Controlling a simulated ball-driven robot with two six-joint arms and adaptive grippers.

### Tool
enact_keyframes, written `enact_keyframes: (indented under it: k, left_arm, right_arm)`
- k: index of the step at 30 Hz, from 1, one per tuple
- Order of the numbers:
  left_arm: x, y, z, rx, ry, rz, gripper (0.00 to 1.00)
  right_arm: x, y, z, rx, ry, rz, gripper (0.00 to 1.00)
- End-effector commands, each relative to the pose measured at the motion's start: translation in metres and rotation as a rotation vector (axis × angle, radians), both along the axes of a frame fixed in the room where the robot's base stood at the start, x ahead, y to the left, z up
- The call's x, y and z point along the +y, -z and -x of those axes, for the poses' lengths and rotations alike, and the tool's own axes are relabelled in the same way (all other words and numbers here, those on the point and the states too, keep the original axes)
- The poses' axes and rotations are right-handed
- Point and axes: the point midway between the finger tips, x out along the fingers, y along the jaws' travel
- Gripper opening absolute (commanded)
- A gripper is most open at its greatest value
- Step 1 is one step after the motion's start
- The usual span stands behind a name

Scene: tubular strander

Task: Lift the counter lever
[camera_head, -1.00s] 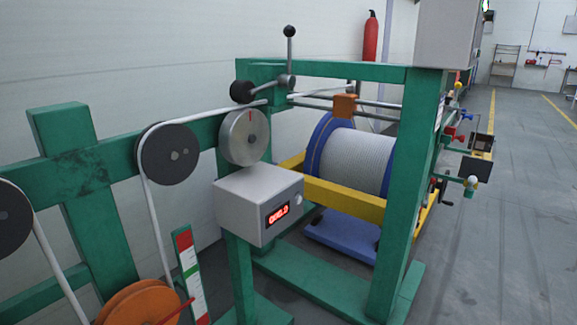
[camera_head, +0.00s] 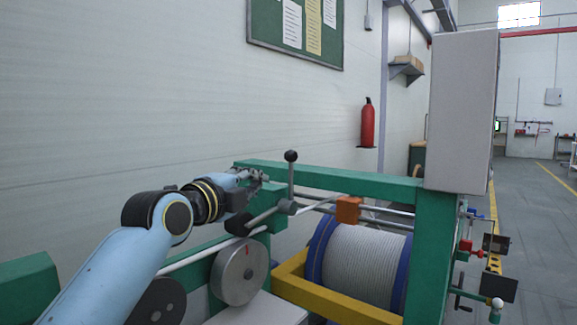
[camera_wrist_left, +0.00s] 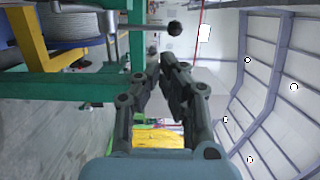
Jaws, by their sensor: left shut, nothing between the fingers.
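The lever (camera_head: 290,178) is a thin grey rod with a black ball knob, standing upright from a grey pivot beside the green frame. In the left wrist view its black knob (camera_wrist_left: 174,28) shows above the fingers. A second arm runs from the pivot down-left to a dark weight (camera_head: 237,222), partly hidden by my gripper. The grey counter wheel (camera_head: 240,272) is below. My left gripper (camera_head: 262,177) is shut and empty, just left of the upright rod; I see no clear contact. It also shows in the left wrist view (camera_wrist_left: 162,70). My right gripper is out of view.
A green frame beam (camera_head: 340,180) runs behind the lever. A cable drum (camera_head: 362,262) with blue flanges and a yellow bar stand to the right. A large grey cabinet (camera_head: 462,110) tops the right post. Open floor lies farther right.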

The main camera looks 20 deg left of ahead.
Motion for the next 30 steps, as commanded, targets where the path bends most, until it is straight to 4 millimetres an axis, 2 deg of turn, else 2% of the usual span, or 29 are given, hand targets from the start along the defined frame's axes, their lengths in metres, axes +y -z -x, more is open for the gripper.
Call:
enact_keyframes:
  k: [10, 14, 17, 30]
  left_arm:
    - [0.0, 0.001, -0.001, 0.001, -0.001, 0.001, 0.0]
    - [-0.001, 0.0, -0.01, 0.0, -0.001, 0.001, 0.0]
    - [-0.003, 0.0, -0.025, 0.001, -0.001, 0.002, 0.0]
    - [-0.017, -0.001, -0.114, 0.002, 0.0, 0.003, 0.0]
  right_arm:
    - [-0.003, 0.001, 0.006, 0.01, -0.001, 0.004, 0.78]
    - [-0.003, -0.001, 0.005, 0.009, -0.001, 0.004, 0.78]
    - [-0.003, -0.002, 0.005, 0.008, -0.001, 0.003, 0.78]
    - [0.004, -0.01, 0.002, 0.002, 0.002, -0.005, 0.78]
